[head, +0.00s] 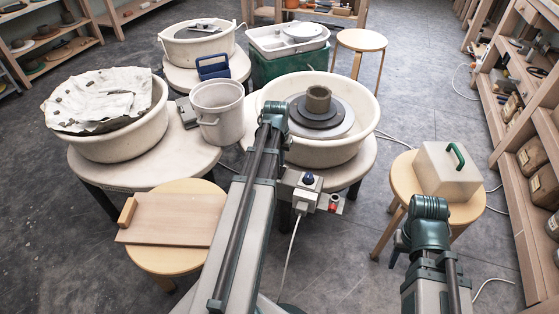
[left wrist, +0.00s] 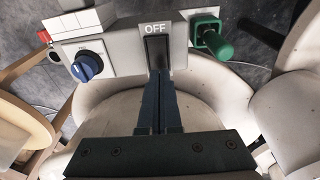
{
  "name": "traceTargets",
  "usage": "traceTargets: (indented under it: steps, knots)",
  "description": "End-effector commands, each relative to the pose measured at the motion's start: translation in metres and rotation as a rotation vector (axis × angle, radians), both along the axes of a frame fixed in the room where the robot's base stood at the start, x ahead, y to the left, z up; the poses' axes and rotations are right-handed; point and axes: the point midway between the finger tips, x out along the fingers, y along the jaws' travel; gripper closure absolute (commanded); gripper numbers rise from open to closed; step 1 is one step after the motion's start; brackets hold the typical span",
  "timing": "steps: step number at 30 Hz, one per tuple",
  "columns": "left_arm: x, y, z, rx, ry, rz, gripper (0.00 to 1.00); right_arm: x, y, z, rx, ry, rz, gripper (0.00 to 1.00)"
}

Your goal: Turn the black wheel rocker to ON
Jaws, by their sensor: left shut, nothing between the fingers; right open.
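The black wheel rocker (left wrist: 157,52) sits on a light grey control box (left wrist: 115,53) in the left wrist view, under a label reading OFF. Its tilt is hard to tell. My left gripper (left wrist: 161,74) is shut and empty, its dark blue fingertips at the rocker's lower edge; I cannot tell whether they touch it. The control box also shows in the head view (head: 300,190), on the right wheel's table, but the rocker does not show there. My left arm hides the left gripper in that view. My right gripper (head: 399,244) is open, partly hidden beside my right arm near the stool.
A blue knob (left wrist: 87,65) is left of the rocker and a green handle (left wrist: 214,40) close on its right. The wheel basin (head: 345,150) holds a clay pot (head: 318,98). A bucket (head: 217,110) stands left of it. A lidded box (head: 446,172) sits on a stool.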

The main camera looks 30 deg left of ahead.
Motion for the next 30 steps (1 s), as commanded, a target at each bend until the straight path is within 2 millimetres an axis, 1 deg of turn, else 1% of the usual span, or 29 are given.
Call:
traceTargets:
  steps: [1,4,16,20,23,30]
  knots:
    - [0.001,0.0,-0.011,0.0,0.0,0.0,1.0,0.0,0.0,-0.011,0.0,0.0,0.001,0.5]
    - [0.002,0.0,-0.017,0.0,0.0,0.0,1.0,0.0,0.0,-0.017,0.001,0.0,0.003,0.5]
    - [0.002,0.0,-0.017,0.0,0.0,0.0,1.0,0.0,0.0,-0.017,0.001,0.0,0.003,0.5]
    - [0.005,0.001,-0.026,0.0,0.0,0.0,1.0,0.0,0.0,-0.026,0.001,0.0,0.004,0.5]
    - [0.012,0.003,-0.033,0.0,0.0,-0.001,1.0,0.0,0.001,-0.033,0.003,-0.001,0.006,0.5]
    - [0.014,0.003,-0.033,-0.001,-0.003,0.001,1.0,0.0,0.001,-0.033,0.003,-0.001,0.006,0.5]
